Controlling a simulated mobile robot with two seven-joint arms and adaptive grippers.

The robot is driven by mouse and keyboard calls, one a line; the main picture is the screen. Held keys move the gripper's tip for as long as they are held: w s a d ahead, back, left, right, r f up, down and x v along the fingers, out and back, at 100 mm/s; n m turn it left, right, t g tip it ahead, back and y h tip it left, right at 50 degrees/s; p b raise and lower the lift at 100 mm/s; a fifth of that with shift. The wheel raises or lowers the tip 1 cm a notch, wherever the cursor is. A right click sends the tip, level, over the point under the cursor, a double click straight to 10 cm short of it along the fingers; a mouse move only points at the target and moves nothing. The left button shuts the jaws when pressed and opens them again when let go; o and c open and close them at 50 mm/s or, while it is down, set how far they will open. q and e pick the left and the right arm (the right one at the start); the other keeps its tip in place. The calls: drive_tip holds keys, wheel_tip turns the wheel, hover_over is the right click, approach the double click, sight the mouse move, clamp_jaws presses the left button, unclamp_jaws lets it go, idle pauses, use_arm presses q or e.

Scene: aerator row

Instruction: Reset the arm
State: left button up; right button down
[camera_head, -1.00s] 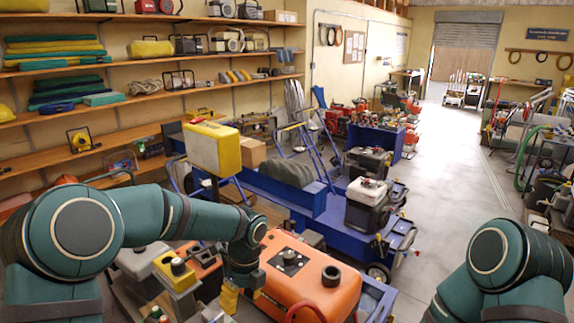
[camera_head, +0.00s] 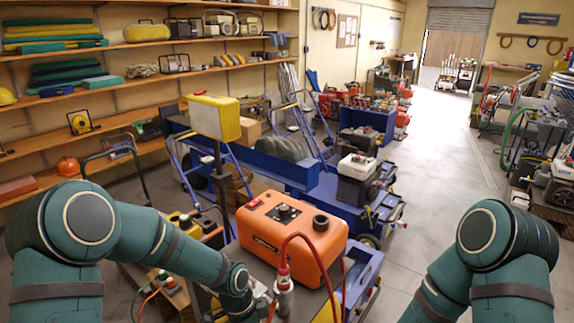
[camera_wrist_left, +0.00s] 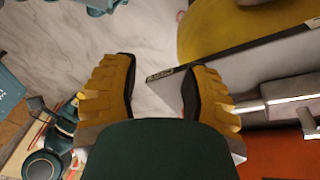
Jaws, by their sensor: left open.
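My left arm (camera_head: 170,245) comes in from the left in the head view and reaches down to the front of the orange machine. Its gripper does not show clearly there. My right arm (camera_head: 510,250) is at the lower right of the head view, bent downward. Its gripper is out of the picture.
The orange machine (camera_head: 290,240) with a red hose stands close beyond my left wrist. A yellow box on a post (camera_head: 214,117) and a blue cart (camera_head: 375,215) stand behind it. Shelves line the left wall. The floor (camera_head: 455,160) on the right is clear.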

use_arm(q)
drive_tip(key=s+a+f+n+t+h+b, duration=0.1)
drive_tip(key=s+a+f+n+t+b, duration=0.1)
drive_tip(key=s+f+n, duration=0.9)
drive_tip(key=n+t, duration=0.1)
drive_tip(key=n, duration=0.6)
drive_tip(key=shift+s+a+f, duration=0.2)
drive_tip(key=shift+s+a, duration=0.05)
